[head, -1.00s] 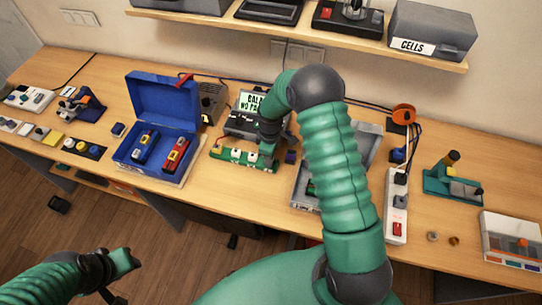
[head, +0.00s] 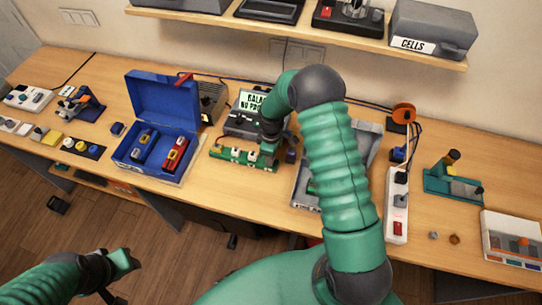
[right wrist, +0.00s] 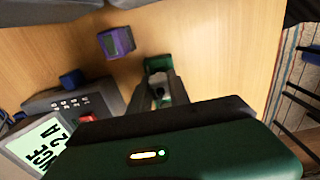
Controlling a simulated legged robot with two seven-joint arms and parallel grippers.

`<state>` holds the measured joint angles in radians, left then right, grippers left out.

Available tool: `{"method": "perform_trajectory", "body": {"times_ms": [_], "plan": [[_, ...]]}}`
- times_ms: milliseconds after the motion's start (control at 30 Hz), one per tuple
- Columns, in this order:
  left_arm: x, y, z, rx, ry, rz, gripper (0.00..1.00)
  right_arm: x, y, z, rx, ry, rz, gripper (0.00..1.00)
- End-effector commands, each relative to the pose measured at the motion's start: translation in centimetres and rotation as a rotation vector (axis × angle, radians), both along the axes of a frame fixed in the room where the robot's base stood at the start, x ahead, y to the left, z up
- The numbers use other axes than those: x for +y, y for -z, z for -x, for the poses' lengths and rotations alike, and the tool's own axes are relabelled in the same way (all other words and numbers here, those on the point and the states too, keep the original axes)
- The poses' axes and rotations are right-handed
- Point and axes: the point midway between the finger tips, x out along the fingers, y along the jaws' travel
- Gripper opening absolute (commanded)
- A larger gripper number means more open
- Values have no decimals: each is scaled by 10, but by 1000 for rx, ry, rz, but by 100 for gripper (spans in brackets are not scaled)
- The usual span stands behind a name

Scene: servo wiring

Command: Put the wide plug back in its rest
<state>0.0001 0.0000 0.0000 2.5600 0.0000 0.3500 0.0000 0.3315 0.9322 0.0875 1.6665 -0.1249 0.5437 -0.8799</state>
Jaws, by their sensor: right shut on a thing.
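My right gripper (head: 268,152) is at the right end of a green strip (head: 232,157) that carries several white parts. In the right wrist view the gripper (right wrist: 160,95) is shut on a small dark piece, which I take for the wide plug; the fingers hide most of it. A green piece (right wrist: 158,64) shows just beyond the fingertips. I cannot tell whether the plug touches a rest. My left gripper (head: 122,265) hangs low at the left, away from the bench; its jaws are not clear.
A purple block (right wrist: 116,41) lies near the right gripper. A meter with a lit screen (right wrist: 40,148) stands behind the strip. An open blue case (head: 160,100) is to the left, a grey tray (head: 303,190) to the right, partly behind my arm. A power strip (head: 396,215) stands further right.

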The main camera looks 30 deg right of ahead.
Motion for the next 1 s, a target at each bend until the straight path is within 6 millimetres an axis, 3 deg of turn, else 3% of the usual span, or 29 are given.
{"method": "perform_trajectory", "body": {"times_ms": [333,367,533,867,1000], "plan": [[0,7,0,0,0,0,36,0,10,0,0,0,0,0],[0,6,0,0,0,0,36,0,9,0,0,0,0,25],[0,6,0,0,0,0,36,0,9,0,0,0,0,48],[0,7,0,0,0,0,36,0,6,0,-1,0,0,48],[0,12,0,0,0,0,36,-1,-13,-1,-5,1,1,48]]}}
